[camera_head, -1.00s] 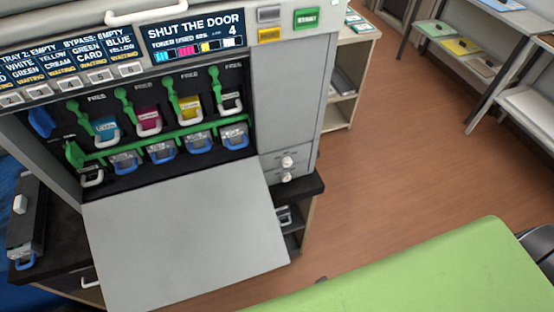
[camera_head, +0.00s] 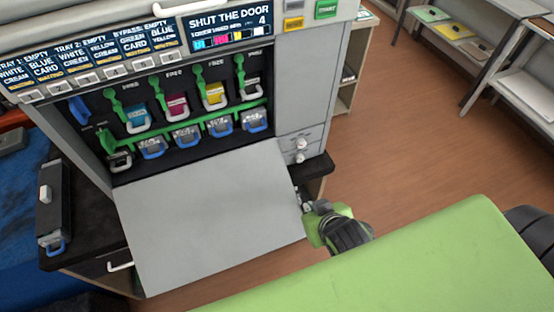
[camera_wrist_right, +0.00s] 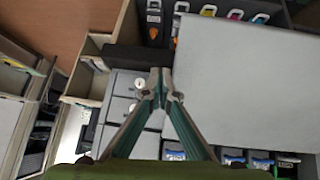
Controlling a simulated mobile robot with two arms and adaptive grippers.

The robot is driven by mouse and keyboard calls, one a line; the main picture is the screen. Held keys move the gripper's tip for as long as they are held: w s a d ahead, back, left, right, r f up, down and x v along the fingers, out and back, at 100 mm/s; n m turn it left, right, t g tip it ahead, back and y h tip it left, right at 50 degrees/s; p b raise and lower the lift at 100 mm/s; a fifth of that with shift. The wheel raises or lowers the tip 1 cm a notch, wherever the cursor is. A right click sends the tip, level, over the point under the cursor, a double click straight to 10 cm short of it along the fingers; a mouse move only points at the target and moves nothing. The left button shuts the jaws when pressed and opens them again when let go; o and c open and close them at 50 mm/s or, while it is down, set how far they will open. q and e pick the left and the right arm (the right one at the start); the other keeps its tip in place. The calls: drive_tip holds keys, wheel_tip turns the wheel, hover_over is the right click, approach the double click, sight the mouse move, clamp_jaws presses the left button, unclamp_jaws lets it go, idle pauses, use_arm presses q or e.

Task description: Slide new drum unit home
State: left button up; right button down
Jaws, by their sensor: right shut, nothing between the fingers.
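The printer (camera_head: 305,75) stands with its grey front door (camera_head: 210,215) folded down and its bay open. Inside, below a green bar (camera_head: 185,128), a row of grey drum units with blue handles (camera_head: 187,138) sits in the slots. I cannot tell which is the new one, nor how deep each sits. A long dark unit (camera_head: 54,205) with a blue handle lies on the counter at the left. My right gripper (camera_head: 308,206) is at the door's right edge, shut and empty. Its closed fingertips (camera_wrist_right: 160,80) show beside the door in the right wrist view. My left gripper is not visible.
Cyan (camera_head: 137,117), magenta (camera_head: 176,106) and yellow (camera_head: 213,95) toners sit above the drums under green levers. The display (camera_head: 228,24) reads "SHUT THE DOOR". A green surface (camera_head: 400,265) fills the front right. Shelves (camera_head: 480,70) stand far right, beyond open floor.

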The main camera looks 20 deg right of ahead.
drive_tip(key=w+a+r+t, duration=0.2)
drive_tip(key=w+r+t, duration=0.3)
drive_tip(key=w+r, duration=0.1)
drive_tip(key=t+y, duration=0.2)
drive_tip(key=t, duration=0.2)
approach(259, 129)
drive_tip(key=shift+g, duration=0.3)
drive_tip(key=shift+w+a+f, duration=0.1)
drive_tip(key=shift+w+f, duration=0.05)
drive_tip(key=shift+w, duration=0.85)
drive_tip(key=shift+w+a+f, duration=0.1)
drive_tip(key=shift+w+f, duration=0.05)
drive_tip(key=shift+w, duration=0.85)
drive_tip(key=shift+w+f, duration=0.15)
drive_tip(key=shift+w, duration=0.8)
drive_tip(key=shift+w, duration=0.2)
drive_tip(key=shift+w, duration=1.35)
drive_tip(key=s, duration=0.9)
drive_tip(key=shift+d+p, duration=0.1)
drive_tip(key=shift+p, duration=0.3)
